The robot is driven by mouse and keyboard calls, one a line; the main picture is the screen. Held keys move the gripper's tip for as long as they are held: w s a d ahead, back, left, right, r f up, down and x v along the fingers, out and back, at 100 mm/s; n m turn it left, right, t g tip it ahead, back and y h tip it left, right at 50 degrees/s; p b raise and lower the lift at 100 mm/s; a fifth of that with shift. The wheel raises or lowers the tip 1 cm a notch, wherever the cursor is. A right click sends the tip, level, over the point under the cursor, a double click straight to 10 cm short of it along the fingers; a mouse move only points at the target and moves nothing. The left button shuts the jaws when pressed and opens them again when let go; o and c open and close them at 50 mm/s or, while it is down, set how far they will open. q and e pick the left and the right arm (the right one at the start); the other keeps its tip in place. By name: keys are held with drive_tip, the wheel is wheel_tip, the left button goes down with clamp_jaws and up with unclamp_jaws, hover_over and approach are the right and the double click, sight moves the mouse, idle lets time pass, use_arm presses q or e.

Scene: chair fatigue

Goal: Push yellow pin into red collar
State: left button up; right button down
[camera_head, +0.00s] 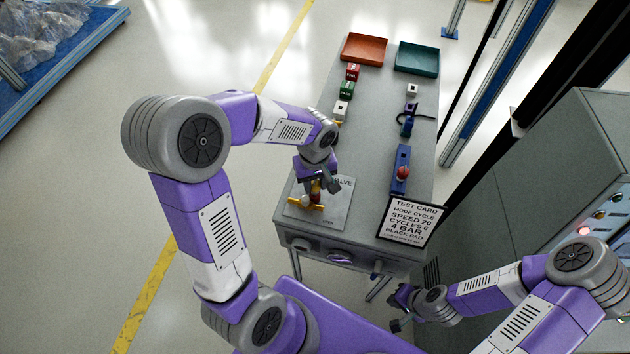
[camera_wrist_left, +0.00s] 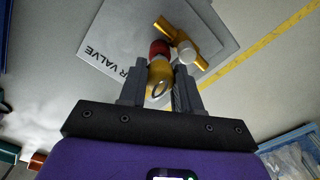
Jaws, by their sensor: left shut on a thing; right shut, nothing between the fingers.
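The yellow pin (camera_wrist_left: 158,77) is between the fingers of my left gripper (camera_wrist_left: 159,92), which is shut on it; a ring shows at its near end. The red collar (camera_wrist_left: 159,48) lies right at the pin's far end, in line with it; I cannot tell how deep the pin sits in it. The collar is beside the brass valve body (camera_wrist_left: 190,38), which also shows in the head view (camera_head: 304,204). In the head view my left gripper (camera_head: 317,186) is over the valve plate and partly hides pin and collar. My right gripper (camera_head: 398,313) is shut and empty, low beside the bench.
The grey bench (camera_head: 368,150) carries an orange tray (camera_head: 364,49), a green tray (camera_head: 417,59), small coloured blocks (camera_head: 347,90), a blue fixture with a red knob (camera_head: 401,172) and a test card (camera_head: 409,221). A grey cabinet (camera_head: 530,170) stands at the right.

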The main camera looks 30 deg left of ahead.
sight(315, 184)
use_arm(q)
drive_tip(key=shift+f+b, duration=0.45)
drive_tip(key=shift+f, duration=0.15)
drive_tip(key=o, duration=1)
drive_tip(key=shift+o, duration=0.2)
wheel_tip(315, 184, up, 8)
drive_tip(key=shift+f+p, duration=0.15)
drive_tip(key=shift+p, duration=1.1)
drive_tip(key=shift+f, duration=0.1)
